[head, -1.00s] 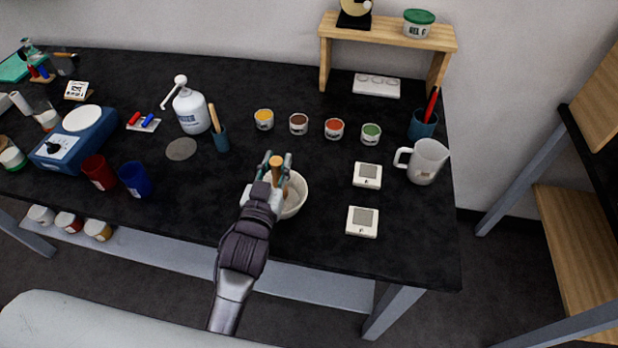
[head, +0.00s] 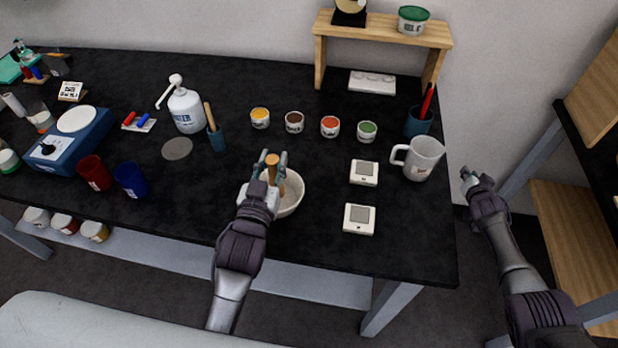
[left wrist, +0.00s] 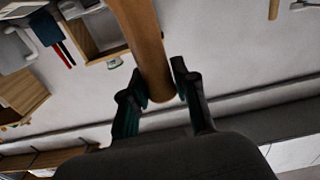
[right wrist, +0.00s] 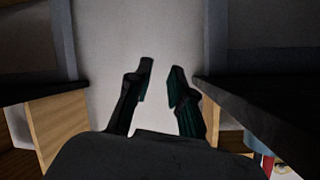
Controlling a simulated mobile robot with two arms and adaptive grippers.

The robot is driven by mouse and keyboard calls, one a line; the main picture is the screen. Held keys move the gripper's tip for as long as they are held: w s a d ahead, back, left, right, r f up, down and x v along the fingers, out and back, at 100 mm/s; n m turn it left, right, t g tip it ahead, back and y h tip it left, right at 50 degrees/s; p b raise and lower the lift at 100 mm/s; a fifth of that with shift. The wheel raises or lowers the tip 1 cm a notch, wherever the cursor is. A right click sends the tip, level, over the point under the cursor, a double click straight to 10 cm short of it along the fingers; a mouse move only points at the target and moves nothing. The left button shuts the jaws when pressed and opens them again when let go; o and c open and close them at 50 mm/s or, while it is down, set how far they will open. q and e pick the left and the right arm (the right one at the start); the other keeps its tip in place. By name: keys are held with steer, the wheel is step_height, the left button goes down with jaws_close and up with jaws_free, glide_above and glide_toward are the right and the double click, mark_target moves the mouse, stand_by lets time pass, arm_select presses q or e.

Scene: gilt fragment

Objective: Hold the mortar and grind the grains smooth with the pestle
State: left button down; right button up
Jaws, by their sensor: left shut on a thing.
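The mortar (head: 293,196) is a pale bowl near the front middle of the black table in the head view. The pestle (left wrist: 145,40) is a wooden rod, and its top (head: 272,159) shows in the head view. My left gripper (head: 272,168) is shut on the pestle at the mortar's left side. It hides part of the bowl, so I cannot tell whether the pestle touches the inside. I cannot make out any grains. My right gripper (head: 469,177) is open and empty, off the table's right edge. Its parted fingers (right wrist: 160,75) show in the right wrist view.
Two small white devices (head: 360,219) and a white mug (head: 418,160) stand right of the mortar. Several paint pots (head: 295,121) are behind it. Blue (head: 132,179) and red (head: 95,172) cups stand to the left. A wooden shelf (head: 383,27) is at the back.

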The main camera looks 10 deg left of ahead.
steer(key=w+r+m+t, duration=0.1)
steer(key=w+r, duration=0.3)
steer(key=r, duration=0.3)
steer(key=w+r+t, duration=0.1)
steer(key=w+r, duration=0.3)
steer(key=r, duration=0.3)
steer(key=w+a+r+m+t+y, duration=0.1)
steer(key=w+a+r, duration=0.15)
steer(key=r, duration=0.45)
steer(key=w+a+r+t, duration=0.1)
steer(key=w+a+r, duration=0.1)
steer(key=a+r, duration=0.35)
steer(key=w+a+r+m+t+y, duration=0.1)
steer(key=w+a+r, duration=0.1)
steer(key=r, duration=0.7)
steer(key=a+g, duration=0.1)
steer(key=a, duration=0.4)
steer(key=n+g+y, duration=0.3)
steer(key=n+g, duration=0.1)
steer(key=g, duration=1.2)
glide_above(297, 201)
steer(key=s+d, duration=0.1)
steer(key=d, duration=0.2)
step_height(297, 201, down, 16)
steer(key=x, duration=1.1)
steer(key=shift+w+a+f, duration=0.1)
steer(key=shift+w+f, duration=0.05)
steer(key=shift+f, duration=0.2)
